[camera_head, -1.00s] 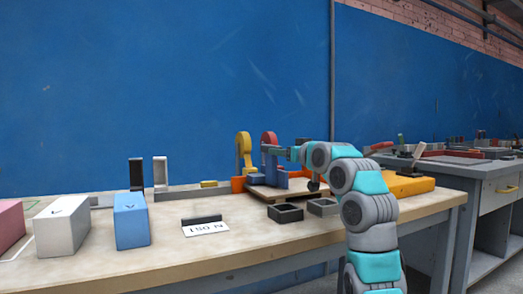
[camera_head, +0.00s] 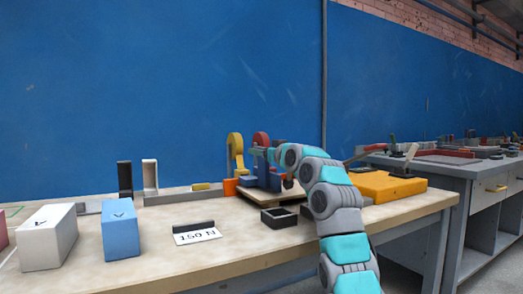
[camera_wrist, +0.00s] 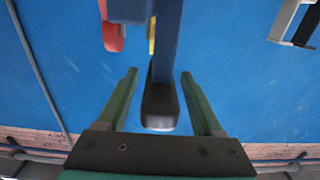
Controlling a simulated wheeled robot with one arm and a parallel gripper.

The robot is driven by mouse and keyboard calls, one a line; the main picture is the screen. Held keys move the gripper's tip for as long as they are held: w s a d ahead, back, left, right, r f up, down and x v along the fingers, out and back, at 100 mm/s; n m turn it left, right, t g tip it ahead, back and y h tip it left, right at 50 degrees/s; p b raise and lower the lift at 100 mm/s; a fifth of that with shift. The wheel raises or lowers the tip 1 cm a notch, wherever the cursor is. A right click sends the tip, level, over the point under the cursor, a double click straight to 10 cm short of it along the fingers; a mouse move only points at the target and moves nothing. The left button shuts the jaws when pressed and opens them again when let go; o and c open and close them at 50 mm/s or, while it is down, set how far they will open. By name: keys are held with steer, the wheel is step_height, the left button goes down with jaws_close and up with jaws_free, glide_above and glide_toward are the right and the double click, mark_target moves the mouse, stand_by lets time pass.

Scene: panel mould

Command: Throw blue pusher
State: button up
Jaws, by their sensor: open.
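The blue pusher is a blue upright in the wrist view (camera_wrist: 168,40), ending in a dark rounded grip (camera_wrist: 160,105). In the head view, the blue part (camera_head: 263,175) stands on the fixture at the back of the bench, partly hidden by my arm. My gripper (camera_wrist: 159,74) is open, with one green finger on each side of the dark grip. Gaps show between the grip and both fingers. In the head view my gripper (camera_head: 264,153) is at the pusher's upper end, small and partly hidden.
A red lever (camera_head: 261,140) and a yellow lever (camera_head: 235,148) stand close beside the pusher. A yellow block (camera_head: 388,187) lies right of my arm. White and blue blocks (camera_head: 121,232) stand left.

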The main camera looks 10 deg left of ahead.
steer(key=shift+w+a, duration=0.3)
steer(key=shift+w, duration=0.2)
jaws_close()
stand_by(0.4)
stand_by(0.9)
